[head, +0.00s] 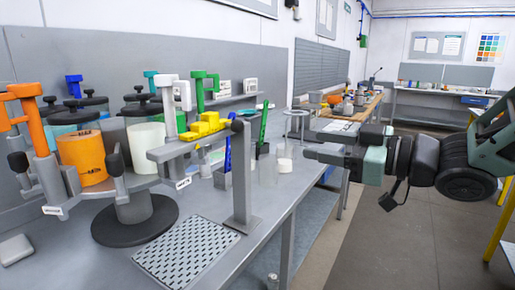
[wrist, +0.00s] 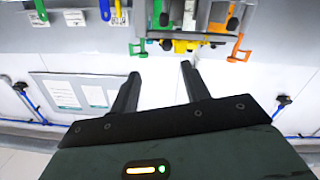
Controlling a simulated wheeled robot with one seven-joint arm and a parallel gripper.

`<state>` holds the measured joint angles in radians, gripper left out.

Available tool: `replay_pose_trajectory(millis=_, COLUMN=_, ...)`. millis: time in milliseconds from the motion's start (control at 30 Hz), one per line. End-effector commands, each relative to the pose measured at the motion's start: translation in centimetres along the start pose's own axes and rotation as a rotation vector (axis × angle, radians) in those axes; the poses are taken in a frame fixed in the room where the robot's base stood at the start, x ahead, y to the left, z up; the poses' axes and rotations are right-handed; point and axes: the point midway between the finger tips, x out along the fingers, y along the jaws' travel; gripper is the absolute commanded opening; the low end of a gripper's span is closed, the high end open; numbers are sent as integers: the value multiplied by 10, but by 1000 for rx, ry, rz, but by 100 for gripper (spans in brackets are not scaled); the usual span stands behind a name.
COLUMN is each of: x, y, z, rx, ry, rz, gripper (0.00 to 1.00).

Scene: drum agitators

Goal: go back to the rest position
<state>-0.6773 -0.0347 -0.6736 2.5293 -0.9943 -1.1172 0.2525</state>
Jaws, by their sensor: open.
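My gripper (head: 310,152) reaches in from the right in the head view, above the bench's right edge. In the wrist view my gripper (wrist: 161,72) has its two dark fingers apart with nothing between them. Drum agitators with coloured clamps stand on the bench at the left. One holds an orange drum (head: 82,157), another a white drum (head: 147,143). Coloured parts, among them a yellow one (wrist: 186,45) and an orange one (wrist: 240,52), show at the top of the wrist view, beyond the fingers.
A perforated grey mat (head: 186,252) and an upright grey post (head: 241,178) are at the bench front. A small white cylinder (head: 284,165) stands near my fingertips. A wooden-topped bench (head: 362,108) is farther back. The floor (head: 400,235) right of the bench is clear.

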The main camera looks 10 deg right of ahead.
Motion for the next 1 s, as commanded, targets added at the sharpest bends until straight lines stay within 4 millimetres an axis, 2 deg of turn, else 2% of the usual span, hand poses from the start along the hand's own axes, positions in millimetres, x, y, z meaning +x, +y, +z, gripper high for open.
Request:
replay_pose_trajectory(millis=167, x=17, y=-6, z=34, rx=45, ry=-227, rz=100, gripper=46)
replay_pose_trajectory(millis=267, x=18, y=-20, z=61, rx=93, ry=-407, rz=148, gripper=46)
replay_pose_trajectory(millis=367, x=10, y=-44, z=87, rx=146, ry=-595, rz=167, gripper=46)
replay_pose_trajectory(millis=467, x=-5, y=-76, z=108, rx=204, ry=-792, rz=159, gripper=46)
replay_pose_trajectory(millis=600, x=-40, y=-133, z=129, rx=284, ry=-1073, rz=102, gripper=46)
replay_pose_trajectory(millis=700, x=-69, y=-172, z=135, rx=330, ry=-1248, rz=42, gripper=46)
replay_pose_trajectory(millis=800, x=-93, y=-203, z=134, rx=361, ry=-1379, rz=-16, gripper=46)
replay_pose_trajectory(millis=900, x=-108, y=-221, z=132, rx=381, ry=-1461, rz=-55, gripper=46)
replay_pose_trajectory(millis=1000, x=-115, y=-229, z=130, rx=388, ry=-1496, rz=-75, gripper=46)
